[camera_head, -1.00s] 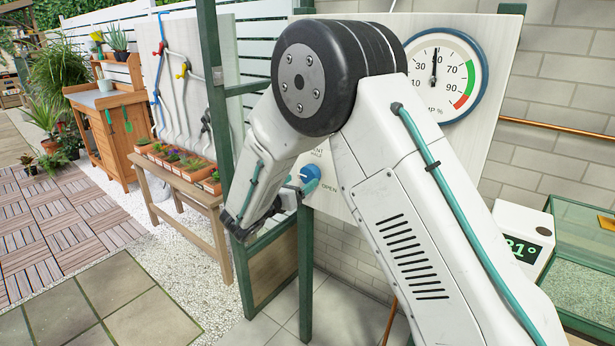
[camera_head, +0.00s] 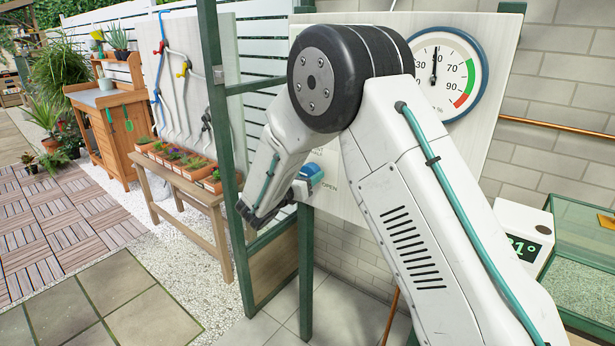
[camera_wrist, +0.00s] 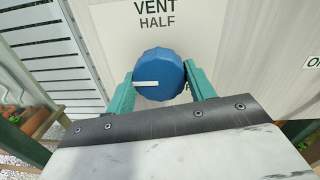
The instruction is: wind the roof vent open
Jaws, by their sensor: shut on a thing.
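The vent knob (camera_wrist: 158,72) is round and blue with a white pointer line. In the wrist view the line lies level on the knob's left half, pointing left. The knob sits on a pale panel (camera_wrist: 112,22) printed "VENT" and "HALF" above it, with a cut-off "O" label at the right edge. My gripper (camera_wrist: 160,85) has one teal finger on each side of the knob, shut on it. In the head view the blue knob (camera_head: 311,170) shows at the panel's lower left, partly covered by my gripper (camera_head: 303,184), with "OPEN" to its lower right.
A round dial gauge (camera_head: 447,75) hangs on the panel. A green post (camera_head: 218,120) stands close left of my arm. A potting bench with seedlings (camera_head: 185,170) is further left. A white display box (camera_head: 525,235) and a glass tank (camera_head: 580,260) are at right.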

